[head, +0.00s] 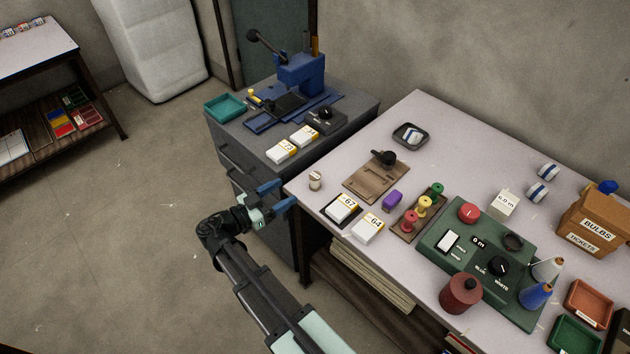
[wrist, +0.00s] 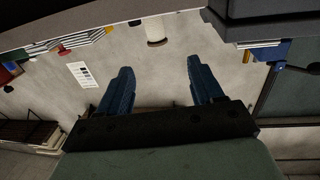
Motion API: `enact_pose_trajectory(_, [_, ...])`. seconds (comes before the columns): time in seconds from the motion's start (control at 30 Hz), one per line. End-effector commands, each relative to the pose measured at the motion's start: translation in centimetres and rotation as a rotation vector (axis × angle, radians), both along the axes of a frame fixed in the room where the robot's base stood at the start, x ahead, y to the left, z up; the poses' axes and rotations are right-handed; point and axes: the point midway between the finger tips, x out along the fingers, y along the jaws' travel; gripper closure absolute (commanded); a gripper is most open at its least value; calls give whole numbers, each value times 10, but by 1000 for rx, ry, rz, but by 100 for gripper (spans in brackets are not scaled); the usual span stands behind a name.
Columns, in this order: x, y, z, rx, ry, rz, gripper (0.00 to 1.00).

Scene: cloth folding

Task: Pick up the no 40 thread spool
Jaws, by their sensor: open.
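A small pale spool (head: 315,180) stands at the near left corner of the sewing table; no number is readable on it. A pale spool-like cylinder (wrist: 156,28) shows at the top of the wrist view, ahead of the gap between my fingers, and looks like the same one. My gripper (head: 284,194) is open and empty, just off the table's left edge, to the left of the spool and apart from it. Its two blue fingers are spread in the wrist view (wrist: 159,66). Red, yellow and green spools stand in a wooden rack (head: 407,235); no 40 is readable there either.
White cards marked 67 (head: 341,207) and 64 (head: 367,228) lie right of the pale spool. A wooden board (head: 368,183) lies behind them. The grey cabinet (head: 230,160) with a blue press (head: 301,75) stands left of the table. Floor is clear at left.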

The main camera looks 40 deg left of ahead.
Motion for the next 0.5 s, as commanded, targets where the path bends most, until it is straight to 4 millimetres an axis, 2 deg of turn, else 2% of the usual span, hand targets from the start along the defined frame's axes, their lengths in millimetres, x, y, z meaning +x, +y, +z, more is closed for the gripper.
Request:
enact_pose_trajectory(0.2, [39,-6,0,-2,0,-3,34])
enact_pose_trajectory(0.33, [54,-8,-1,-3,1,-1,34])
enact_pose_trajectory(0.5, [62,-9,-1,-3,2,0,34])
